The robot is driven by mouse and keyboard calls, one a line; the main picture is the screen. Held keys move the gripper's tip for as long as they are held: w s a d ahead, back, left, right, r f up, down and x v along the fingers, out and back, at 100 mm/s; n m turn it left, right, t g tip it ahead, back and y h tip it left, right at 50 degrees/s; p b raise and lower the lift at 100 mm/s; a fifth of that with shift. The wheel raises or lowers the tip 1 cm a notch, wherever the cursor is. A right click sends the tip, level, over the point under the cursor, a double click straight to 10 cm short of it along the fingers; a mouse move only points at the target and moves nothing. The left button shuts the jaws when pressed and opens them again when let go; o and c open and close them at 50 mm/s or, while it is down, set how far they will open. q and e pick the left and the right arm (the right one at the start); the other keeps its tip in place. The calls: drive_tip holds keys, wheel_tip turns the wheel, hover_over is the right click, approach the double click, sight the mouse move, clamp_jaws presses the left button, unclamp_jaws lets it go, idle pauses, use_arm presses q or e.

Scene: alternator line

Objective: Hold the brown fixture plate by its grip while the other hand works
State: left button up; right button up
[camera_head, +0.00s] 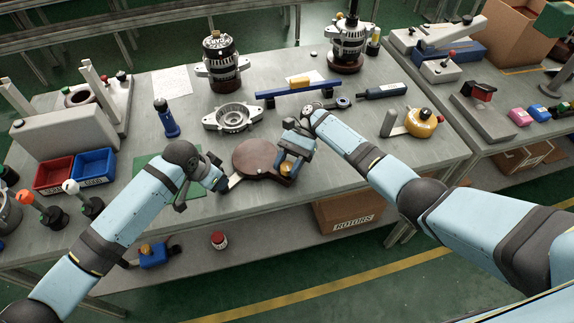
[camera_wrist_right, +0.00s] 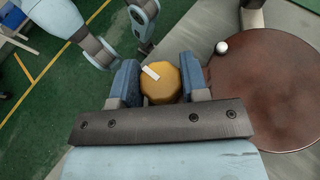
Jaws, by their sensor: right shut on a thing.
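The brown fixture plate (camera_head: 254,155) lies on the grey bench near its front edge. It fills the right side of the right wrist view (camera_wrist_right: 268,85), with a small white ball (camera_wrist_right: 222,47) at its rim. My right gripper (camera_head: 285,166) is shut on the plate's yellow grip (camera_wrist_right: 160,84), with one blue finger on each side. My left gripper (camera_head: 221,184) is low beside the plate's left edge, by a pale flat bar (camera_head: 234,181). Its fingers are too small and dark to tell their opening or whether they touch the bar.
A silver housing (camera_head: 233,117) and a blue bar-shaped stand (camera_head: 298,89) are behind the plate. Red (camera_head: 54,174) and blue (camera_head: 94,167) bins stand at left. A yellow round tool (camera_head: 422,123) is at right. Bare bench lies between the plate and the housing.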

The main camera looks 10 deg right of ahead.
drive_tip(key=shift+f, duration=0.1)
idle(0.4)
drive_tip(key=o, duration=0.9)
drive_tip(key=shift+o, duration=0.2)
drive_tip(key=v, duration=1.2)
drive_tip(key=shift+w, duration=0.1)
use_arm(q)
drive_tip(key=o, duration=1)
drive_tip(key=shift+c, duration=0.2)
